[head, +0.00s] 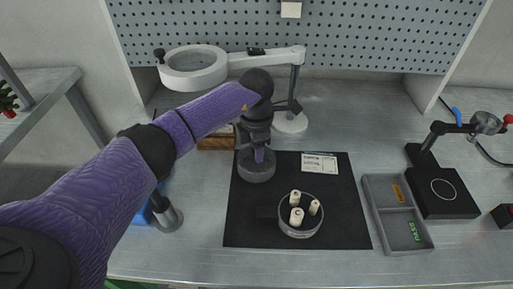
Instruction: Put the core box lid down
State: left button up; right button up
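The core box lid (256,172) is a grey round disc at the upper left corner of the black mat (340,225). My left gripper (259,155) comes down from above onto the middle of the lid and appears shut on it. The fingertips are small and partly hidden, and I cannot tell whether the lid touches the mat or hangs just above it. The core box (299,232) is a round, clear dish on the mat, uncovered, with 3 cream cores (296,215) standing in it. My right gripper is not in view.
A white ring magnifier lamp (193,68) stands behind my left arm. A wooden block (215,142) lies left of the lid. A grey two-compartment tray (398,213) and a black stand (443,193) are on the right. The mat's right part is clear around a white label card (319,163).

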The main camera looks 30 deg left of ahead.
pick_arm(q)
jog(key=o, duration=0.4)
jog(key=shift+o, duration=0.2)
notch_tip(320, 180, up, 12)
jog(key=p, duration=0.3)
jog(key=shift+r+p, duration=0.15)
jog(key=shift+p, duration=0.2)
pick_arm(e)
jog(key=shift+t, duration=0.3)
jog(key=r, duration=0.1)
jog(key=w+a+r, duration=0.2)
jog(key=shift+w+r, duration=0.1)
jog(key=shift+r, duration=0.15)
